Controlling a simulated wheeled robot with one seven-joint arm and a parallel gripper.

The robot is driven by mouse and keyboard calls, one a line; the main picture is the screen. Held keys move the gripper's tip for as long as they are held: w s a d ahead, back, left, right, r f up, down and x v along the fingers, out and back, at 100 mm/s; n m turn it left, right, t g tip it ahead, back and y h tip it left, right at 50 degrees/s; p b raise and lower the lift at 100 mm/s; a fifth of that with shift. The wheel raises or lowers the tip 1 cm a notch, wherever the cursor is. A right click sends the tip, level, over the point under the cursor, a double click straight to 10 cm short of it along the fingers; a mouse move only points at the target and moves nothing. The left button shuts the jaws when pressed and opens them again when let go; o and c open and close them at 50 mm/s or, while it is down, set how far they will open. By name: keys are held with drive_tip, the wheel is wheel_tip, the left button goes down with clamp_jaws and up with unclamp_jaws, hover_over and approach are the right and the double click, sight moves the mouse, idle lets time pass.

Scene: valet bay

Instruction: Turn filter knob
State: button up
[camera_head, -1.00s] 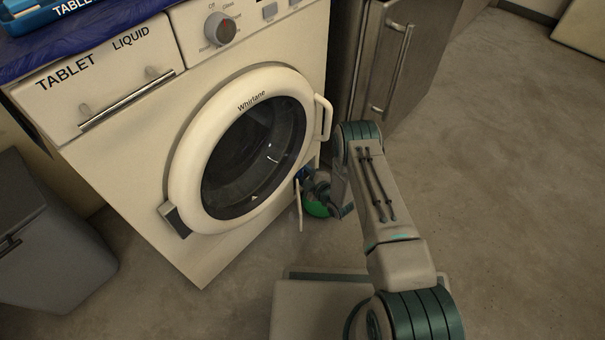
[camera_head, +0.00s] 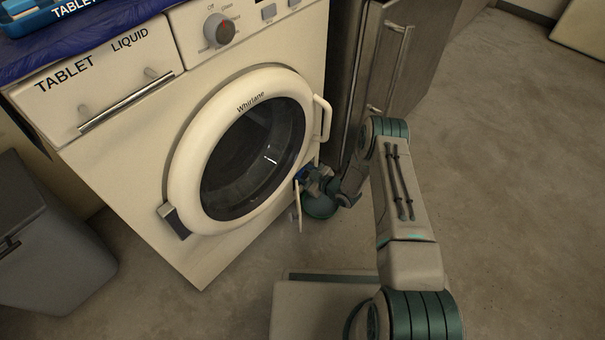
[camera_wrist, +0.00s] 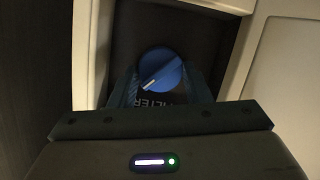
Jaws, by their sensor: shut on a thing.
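The filter knob (camera_wrist: 160,72) is a round blue knob with a pale slanted line on its face, set in a dark recess in the wrist view. The word "FILTER" is partly visible just below it. My gripper (camera_wrist: 160,84) is shut on the filter knob, with one finger at its left and one at its right. In the head view, my gripper (camera_head: 304,176) is low at the front right corner of the white washing machine (camera_head: 150,215), where only a small bit of blue shows. The knob is mostly hidden there by my wrist.
A thin pale flap (camera_head: 297,208) hangs open beside my gripper. The round washer door (camera_head: 185,165) is shut above. A steel cabinet (camera_head: 400,75) stands close at the right, and a grey bin (camera_head: 50,240) at the left. The floor at the right is clear.

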drive_tip(key=m+g+y, duration=0.1)
drive_tip(key=m, duration=0.2)
drive_tip(key=shift+w+d+f, duration=0.1)
drive_tip(key=shift+w+d, duration=0.05)
drive_tip(key=shift+f+m+g+y, duration=0.1)
drive_tip(key=shift+m+g+y, duration=0.35)
drive_tip(key=shift+m, duration=0.65)
drive_tip(key=shift+m+g+y, duration=0.35)
drive_tip(key=shift+m+y, duration=0.1)
drive_tip(key=shift+m, duration=0.65)
drive_tip(key=shift+w, duration=0.1)
drive_tip(key=o, duration=1)
drive_tip(key=shift+d, duration=0.1)
drive_tip(key=p+v, duration=0.4)
drive_tip(key=v, duration=1)
drive_tip(key=shift+p, duration=0.3)
